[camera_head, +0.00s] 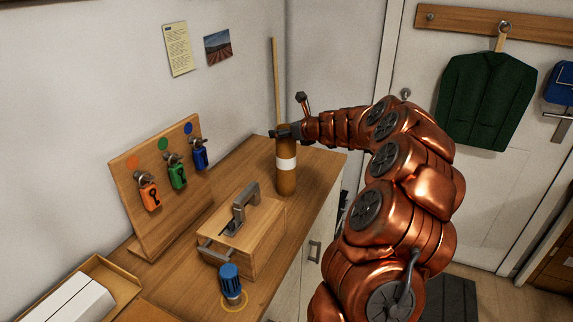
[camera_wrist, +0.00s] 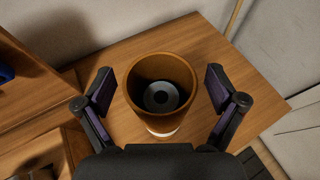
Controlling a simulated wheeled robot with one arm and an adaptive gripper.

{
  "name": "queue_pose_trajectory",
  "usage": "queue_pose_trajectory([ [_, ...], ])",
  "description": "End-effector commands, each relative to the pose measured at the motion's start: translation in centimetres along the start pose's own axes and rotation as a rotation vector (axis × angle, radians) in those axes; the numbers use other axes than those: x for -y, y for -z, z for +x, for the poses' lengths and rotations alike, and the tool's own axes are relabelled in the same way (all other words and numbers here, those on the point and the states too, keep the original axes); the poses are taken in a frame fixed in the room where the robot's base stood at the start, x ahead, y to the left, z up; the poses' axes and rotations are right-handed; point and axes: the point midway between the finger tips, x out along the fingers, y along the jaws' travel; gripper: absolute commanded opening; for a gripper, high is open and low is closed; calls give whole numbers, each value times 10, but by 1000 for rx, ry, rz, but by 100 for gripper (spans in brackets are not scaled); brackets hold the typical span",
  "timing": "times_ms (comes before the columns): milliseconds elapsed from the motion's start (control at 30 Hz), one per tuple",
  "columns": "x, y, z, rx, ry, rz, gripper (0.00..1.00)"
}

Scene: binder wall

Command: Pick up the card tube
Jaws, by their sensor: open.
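The card tube (camera_head: 286,177) is a brown cylinder with a white band, standing upright near the back right of the wooden counter. In the wrist view I look down into the open mouth of the tube (camera_wrist: 161,72); a grey disc with a dark centre shows inside. My gripper (camera_head: 281,133) is at the top of the tube. In the wrist view its two fingers (camera_wrist: 160,92) are open, one on each side of the tube, with gaps between the pads and its wall.
A wooden box (camera_head: 245,238) with a grey handle and a blue-topped cylinder (camera_head: 231,284) stand in front of the tube. A board (camera_head: 160,185) with orange, green and blue padlocks stands left. A thin wooden stick (camera_head: 276,80) rises behind the tube, near the wall corner.

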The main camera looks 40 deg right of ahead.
Motion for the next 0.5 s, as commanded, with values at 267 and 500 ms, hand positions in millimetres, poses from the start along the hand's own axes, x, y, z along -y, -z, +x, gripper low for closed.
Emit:
queue_pose_trajectory([
  [267,0,0,0,0,0,1,69],
  [500,0,0,0,0,0,1,44],
])
